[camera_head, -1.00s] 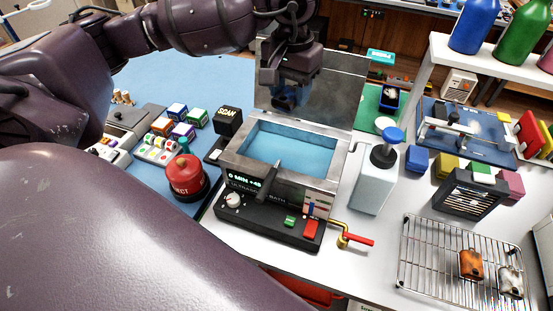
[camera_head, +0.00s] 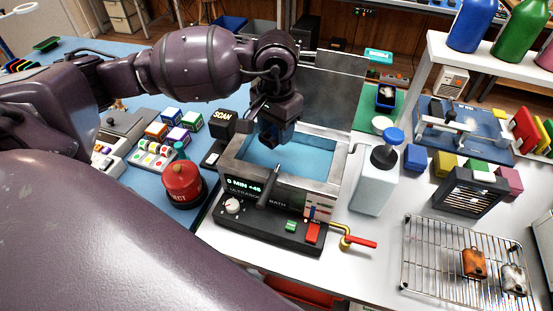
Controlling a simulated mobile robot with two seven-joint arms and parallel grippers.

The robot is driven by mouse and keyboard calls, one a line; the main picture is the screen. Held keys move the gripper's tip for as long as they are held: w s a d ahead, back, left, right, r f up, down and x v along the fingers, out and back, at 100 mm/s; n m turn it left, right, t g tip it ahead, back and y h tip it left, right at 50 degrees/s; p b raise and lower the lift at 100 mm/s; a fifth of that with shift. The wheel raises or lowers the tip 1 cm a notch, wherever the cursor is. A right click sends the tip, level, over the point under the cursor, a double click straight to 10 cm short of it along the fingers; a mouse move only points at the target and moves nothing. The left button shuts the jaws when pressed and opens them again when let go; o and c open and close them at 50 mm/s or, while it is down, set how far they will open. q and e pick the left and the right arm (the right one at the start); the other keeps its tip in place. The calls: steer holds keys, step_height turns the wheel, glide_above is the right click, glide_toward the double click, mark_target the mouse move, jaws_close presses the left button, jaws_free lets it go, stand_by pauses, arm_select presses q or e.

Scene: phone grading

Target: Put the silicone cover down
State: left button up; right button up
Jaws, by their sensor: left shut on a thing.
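My left gripper (camera_head: 278,138) is over the back left part of the ultrasonic bath (camera_head: 232,165), pointing down, with its fingertips near the level of the rim. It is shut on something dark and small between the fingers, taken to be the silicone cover. Its shape is largely hidden by the gripper, and I cannot tell whether it touches the water. The bath is an open metal tank with blue liquid, a raised lid (camera_head: 335,88) behind it and a lit display on the front. My right gripper is not in view.
A wire rack (camera_head: 425,262) at the lower right holds a brown piece (camera_head: 474,263) and a pale piece (camera_head: 513,279), with bare wires to their left. A pump bottle (camera_head: 376,180) stands right of the bath. A red REJECT button (camera_head: 183,184) and a black SCAN box (camera_head: 222,124) stand left.

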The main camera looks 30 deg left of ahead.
mark_target(276, 160)
arm_select(q)
step_height(276, 160, down, 10)
stand_by(0.6)
steer(key=shift+f+b, duration=0.15)
steer(key=shift+b, duration=0.15)
steer(key=o, duration=0.9)
step_height(276, 160, up, 12)
steer(key=shift+r, duration=0.2)
